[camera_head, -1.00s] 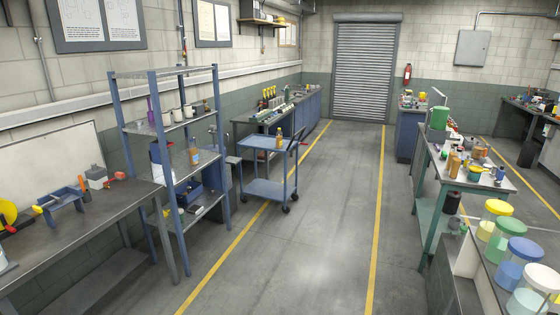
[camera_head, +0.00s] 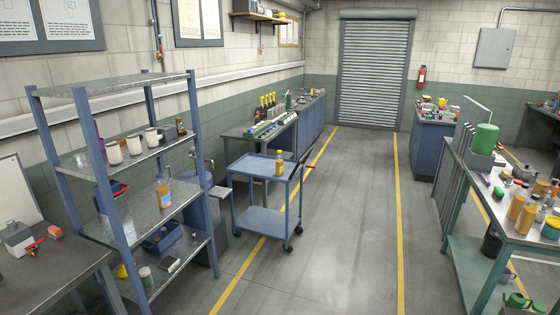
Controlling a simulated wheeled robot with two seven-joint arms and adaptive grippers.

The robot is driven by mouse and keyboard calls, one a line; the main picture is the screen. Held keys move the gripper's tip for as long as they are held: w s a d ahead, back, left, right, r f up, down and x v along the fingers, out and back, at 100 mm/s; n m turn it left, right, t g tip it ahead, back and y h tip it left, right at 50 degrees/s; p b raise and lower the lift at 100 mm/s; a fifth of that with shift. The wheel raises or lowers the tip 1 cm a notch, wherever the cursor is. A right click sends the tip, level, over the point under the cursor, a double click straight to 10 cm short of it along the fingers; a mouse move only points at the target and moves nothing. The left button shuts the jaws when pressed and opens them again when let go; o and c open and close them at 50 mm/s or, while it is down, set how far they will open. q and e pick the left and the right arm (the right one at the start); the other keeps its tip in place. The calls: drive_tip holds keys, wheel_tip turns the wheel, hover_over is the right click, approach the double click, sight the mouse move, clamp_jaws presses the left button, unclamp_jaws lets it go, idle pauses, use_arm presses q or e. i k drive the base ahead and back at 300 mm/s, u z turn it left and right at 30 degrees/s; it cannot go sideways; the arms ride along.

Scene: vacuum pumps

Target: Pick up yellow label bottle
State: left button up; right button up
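A small bottle with amber contents and a yellowish label (camera_head: 279,165) stands upright on the top shelf of the blue cart, in the middle of the head view. Another bottle, orange-brown with a pale blue label (camera_head: 163,193), stands on the middle shelf of the blue rack at the left. Neither of my grippers shows in this view.
The blue cart (camera_head: 261,220) stands beside the left yellow floor line. The blue shelf rack (camera_head: 120,80) is nearer, at the left. A cluttered bench (camera_head: 480,250) stands at the right. The floor between the yellow lines (camera_head: 345,220) is clear.

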sight(279, 156)
drive_tip(key=i, duration=4.75)
drive_tip(key=u, duration=0.4)
